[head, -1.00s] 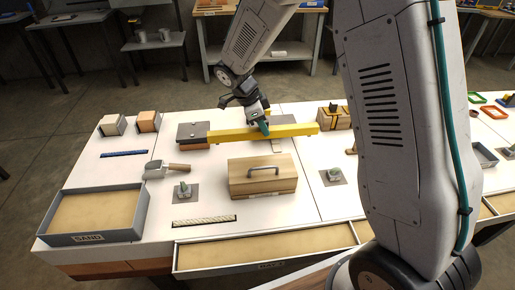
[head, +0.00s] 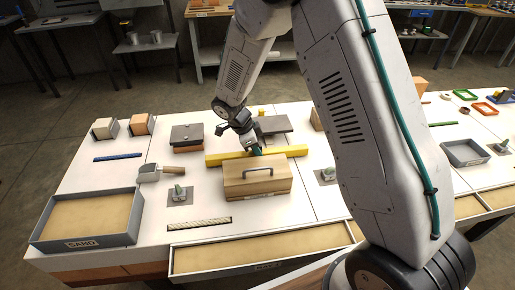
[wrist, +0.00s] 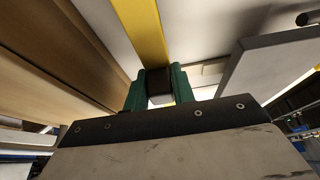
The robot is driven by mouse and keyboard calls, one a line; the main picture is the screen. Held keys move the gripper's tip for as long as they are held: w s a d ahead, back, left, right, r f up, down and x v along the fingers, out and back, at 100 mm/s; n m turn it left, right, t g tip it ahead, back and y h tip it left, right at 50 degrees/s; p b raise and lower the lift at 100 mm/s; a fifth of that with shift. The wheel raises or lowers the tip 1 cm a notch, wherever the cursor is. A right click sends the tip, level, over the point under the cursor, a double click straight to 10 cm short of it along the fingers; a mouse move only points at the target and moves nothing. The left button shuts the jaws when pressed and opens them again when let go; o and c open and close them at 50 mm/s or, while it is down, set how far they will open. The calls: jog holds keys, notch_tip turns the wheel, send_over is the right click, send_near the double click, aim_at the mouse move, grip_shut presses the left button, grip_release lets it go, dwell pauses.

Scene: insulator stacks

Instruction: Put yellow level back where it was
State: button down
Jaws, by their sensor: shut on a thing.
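The yellow level (head: 222,158) is a long yellow bar lying crosswise just behind the wooden box with a handle (head: 258,182). The box hides part of its lower edge. My gripper (head: 256,150) is shut on the level near its middle. In the wrist view, the green fingertips (wrist: 160,88) close around a dark section of the bar, and the yellow part (wrist: 148,35) runs away from them. The level looks low and about flat; I cannot tell whether it touches the table.
A grey plate on a brick (head: 187,134) stands behind left, another grey plate (head: 276,124) behind right. The box wall (wrist: 60,50) is close on the left in the wrist view. A trowel (head: 150,174) and a sand tray (head: 85,220) lie left.

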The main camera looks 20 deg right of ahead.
jog(key=c, duration=1.2)
grip_release()
jog(key=shift+o, duration=0.2)
jog(key=s+v, duration=0.1)
jog(key=v, duration=1)
jog(key=s+d+r+n+y, duration=0.1)
jog(key=s+d+r+n, duration=0.15)
jog(key=r, duration=0.25)
jog(key=s+d+r+n, duration=0.1)
jog(key=s+r+n, duration=0.15)
jog(key=r, duration=0.35)
jog(key=s+d+r+n+t+y, duration=0.1)
jog(key=s+r+n, duration=0.3)
jog(key=s, duration=1)
jog(key=s+d+r+n+t+y, duration=0.1)
jog(key=s+d+r+n+y, duration=0.1)
jog(key=s+n, duration=0.9)
jog(key=s+d+r, duration=0.1)
jog(key=s+r, duration=0.1)
jog(key=s, duration=0.1)
